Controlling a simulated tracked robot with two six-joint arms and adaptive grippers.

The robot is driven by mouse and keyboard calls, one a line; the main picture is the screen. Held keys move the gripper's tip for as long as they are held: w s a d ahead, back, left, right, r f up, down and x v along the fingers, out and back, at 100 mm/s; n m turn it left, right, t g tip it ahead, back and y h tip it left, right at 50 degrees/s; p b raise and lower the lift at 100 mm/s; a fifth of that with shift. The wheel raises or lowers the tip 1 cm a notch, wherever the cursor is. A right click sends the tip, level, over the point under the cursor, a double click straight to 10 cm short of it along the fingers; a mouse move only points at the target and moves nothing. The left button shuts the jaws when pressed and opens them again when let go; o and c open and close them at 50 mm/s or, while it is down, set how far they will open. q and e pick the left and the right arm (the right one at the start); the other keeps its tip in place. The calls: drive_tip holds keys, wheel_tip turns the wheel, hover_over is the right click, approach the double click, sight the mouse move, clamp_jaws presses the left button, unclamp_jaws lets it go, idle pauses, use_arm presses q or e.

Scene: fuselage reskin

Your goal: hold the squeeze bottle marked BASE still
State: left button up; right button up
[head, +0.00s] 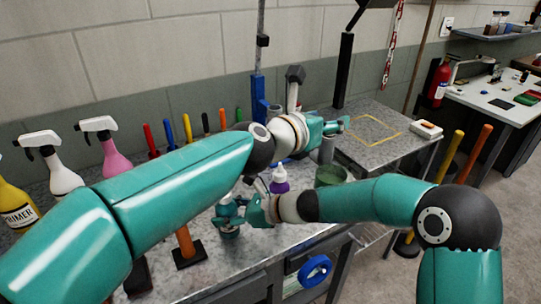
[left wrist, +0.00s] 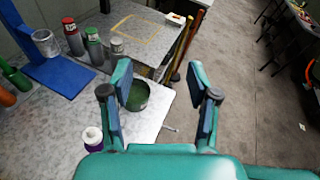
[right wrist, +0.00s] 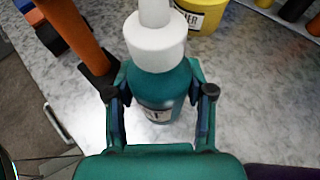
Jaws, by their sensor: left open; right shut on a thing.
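A teal squeeze bottle (right wrist: 158,85) with a white cap stands between the fingers of my right gripper (right wrist: 160,105) in the right wrist view. Only part of its label shows, so I cannot read the marking. My right gripper is shut on the bottle's body. In the head view the bottle (head: 229,232) is partly hidden behind my right gripper (head: 238,211), on the workbench. My left gripper (head: 338,126) is open and empty, above the back right of the bench. In the left wrist view my left gripper (left wrist: 165,95) has its fingers spread with nothing between them.
A purple bottle (head: 279,185) and a green pot (head: 330,175) stand on the bench right of the held bottle. An orange-handled tool (head: 186,243) stands close on its left. Spray bottles (head: 104,145) stand at the left. A grey side table (head: 385,145) is at the right.

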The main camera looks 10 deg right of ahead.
use_arm(q)
drive_tip(key=s+a+f+n+t+y, duration=0.1)
drive_tip(key=a+f+n+t+y, duration=0.15)
drive_tip(key=a+n+y, duration=0.4)
drive_tip(key=s+a+f+n+t+y, duration=0.1)
drive_tip(key=a+f+n+t+y, duration=0.1)
drive_tip(key=a+f+n+y, duration=0.45)
drive_tip(key=s+a+f+m+g+y, duration=0.1)
drive_tip(key=s+a+f+y, duration=0.3)
drive_tip(key=s, duration=0.3)
drive_tip(key=shift+h, duration=0.6)
drive_tip(key=x, duration=0.8)
drive_tip(key=a+x, duration=0.1)
drive_tip(key=x, duration=0.3)
drive_tip(key=shift+s, duration=0.1)
clamp_jaws()
drive_tip(key=shift+m+h, duration=0.3)
drive_tip(key=shift+m, duration=0.1)
